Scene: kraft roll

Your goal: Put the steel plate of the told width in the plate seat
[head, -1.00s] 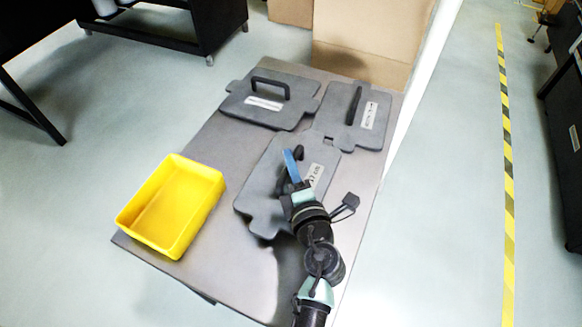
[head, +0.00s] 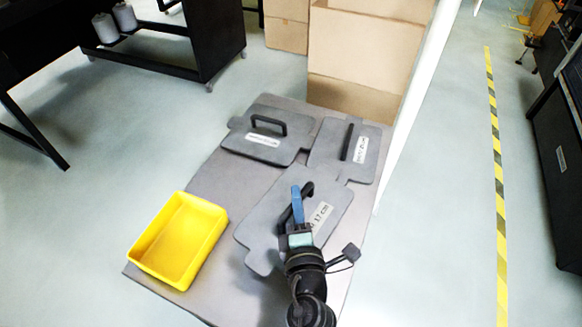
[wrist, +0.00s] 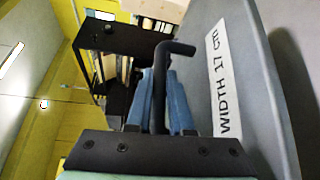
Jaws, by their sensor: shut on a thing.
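My gripper (head: 297,208) is shut on the black handle of the near steel plate (head: 262,216), which is dark grey with side tabs. Its label reads "17 cm" in the head view, and "WIDTH 17 cm" on the plate (wrist: 262,70) in the wrist view. There the blue fingers (wrist: 168,100) sit on both sides of the handle (wrist: 158,95). The plate looks tilted and may be clear of the table; I cannot tell fully. Two more grey plates with handles lie behind: one at left (head: 240,141) and one at right (head: 327,150); their labels are too small to read. I cannot make out the plate seat.
The plates lie on a grey table (head: 215,178). A yellow bin (head: 180,240) stands at its near left corner, empty. Cardboard boxes (head: 355,60) stand behind the table. A white post (head: 415,90) rises along the right edge. Open floor lies to both sides.

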